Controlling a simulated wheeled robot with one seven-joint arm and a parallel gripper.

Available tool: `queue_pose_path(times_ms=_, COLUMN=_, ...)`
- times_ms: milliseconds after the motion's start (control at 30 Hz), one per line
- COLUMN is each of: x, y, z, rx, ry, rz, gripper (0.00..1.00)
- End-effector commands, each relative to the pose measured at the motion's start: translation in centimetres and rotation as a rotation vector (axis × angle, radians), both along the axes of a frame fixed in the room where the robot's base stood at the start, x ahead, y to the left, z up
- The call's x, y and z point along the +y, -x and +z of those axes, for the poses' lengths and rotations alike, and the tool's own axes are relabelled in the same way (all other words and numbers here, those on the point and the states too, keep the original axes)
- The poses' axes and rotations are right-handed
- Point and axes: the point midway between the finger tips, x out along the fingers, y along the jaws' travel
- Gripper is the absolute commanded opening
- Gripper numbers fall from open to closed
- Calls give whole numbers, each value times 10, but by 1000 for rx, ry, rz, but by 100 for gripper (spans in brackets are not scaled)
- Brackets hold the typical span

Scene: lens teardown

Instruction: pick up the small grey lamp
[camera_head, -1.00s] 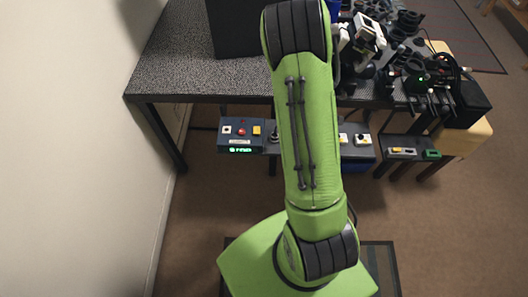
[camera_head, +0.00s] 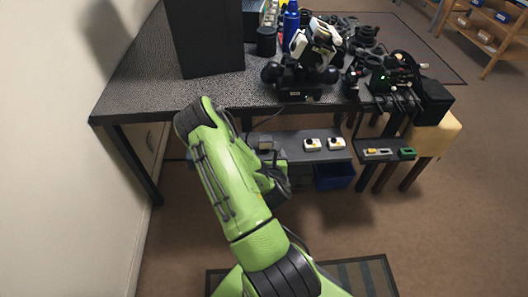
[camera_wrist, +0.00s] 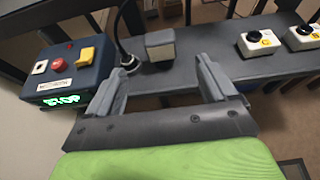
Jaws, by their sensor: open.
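A small grey box-shaped piece with a paler lower face (camera_wrist: 160,46) stands on the grey shelf (camera_wrist: 275,68); it looks like the small grey lamp, but I cannot be sure. It also seems to show in the head view (camera_head: 265,142), just past my arm. A black stalk on a round base (camera_wrist: 128,66) stands close to its left. My gripper (camera_wrist: 158,82) is open and empty. Its two fingers point at the shelf, with the grey piece beyond them, roughly between their tips and apart from them. In the head view my arm mostly hides my gripper.
A blue control box (camera_wrist: 70,75) with buttons and a green display sits left of the fingers. White boxes with black knobs (camera_wrist: 259,42) sit to the right. The dark table (camera_head: 150,85) overhangs the shelf, carrying a black panel (camera_head: 205,38) and a blue bottle (camera_head: 290,22).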

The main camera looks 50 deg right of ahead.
Motion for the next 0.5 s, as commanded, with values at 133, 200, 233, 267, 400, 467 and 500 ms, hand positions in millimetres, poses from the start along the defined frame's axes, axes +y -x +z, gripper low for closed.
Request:
queue_pose_path(times_ms=133, x=-16, y=-14, z=-10, rx=-2, ry=1, rz=0, gripper=85)
queue_pose_path(times_ms=200, x=-24, y=-20, z=-13, rx=-3, ry=4, rz=-3, gripper=85)
queue_pose_path(times_ms=233, x=-27, y=-23, z=-14, rx=-5, ry=6, rz=-4, gripper=85)
queue_pose_path(times_ms=267, x=-30, y=-26, z=-13, rx=-1, ry=6, rz=-4, gripper=85)
queue_pose_path(times_ms=400, x=-42, y=-36, z=-17, rx=0, ry=5, rz=-4, gripper=85)
queue_pose_path(times_ms=467, x=-45, y=-39, z=-19, rx=-3, ry=6, rz=-4, gripper=85)
queue_pose_path(times_ms=500, x=-47, y=-41, z=-20, rx=-2, ry=5, rz=-4, gripper=85)
